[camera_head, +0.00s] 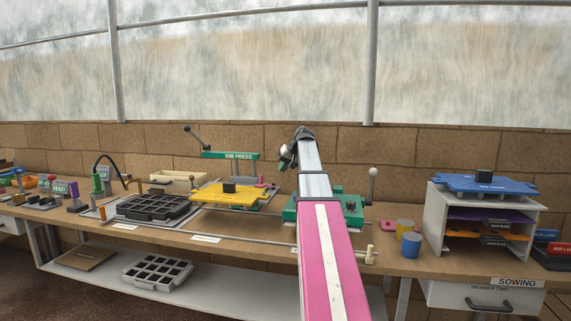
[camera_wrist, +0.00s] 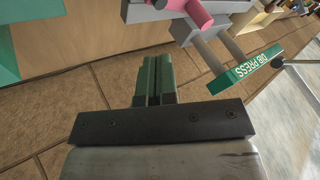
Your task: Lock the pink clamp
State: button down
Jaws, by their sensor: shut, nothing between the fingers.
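In the head view small pink pieces (camera_head: 262,186) sit at the right side of the dib press. My gripper (camera_wrist: 157,62) has green fingers that are shut and empty. They are apart from the pink part, which lies above and to the right in the wrist view. In the head view my gripper (camera_head: 288,156) is small, above the bench.
The green dib press sign (camera_wrist: 246,70) and grey posts stand right of the fingers. A yellow plate (camera_head: 225,195) and black cell tray (camera_head: 155,207) lie on the bench. A green lever machine (camera_head: 352,210) is partly behind my arm. A shelf rack (camera_head: 437,222) stands right.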

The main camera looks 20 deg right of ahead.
jog(key=x, duration=0.5)
jog(key=a, duration=0.2)
jog(key=w+a, duration=0.1)
jog(key=shift+a, duration=0.4)
jog(key=shift+s+a+n+g+y, duration=0.2)
jog(key=shift+n+g+y, duration=0.1)
jog(key=shift+n, duration=0.4)
jog(key=shift+s+a, duration=0.1)
jog(key=shift+a, duration=0.05)
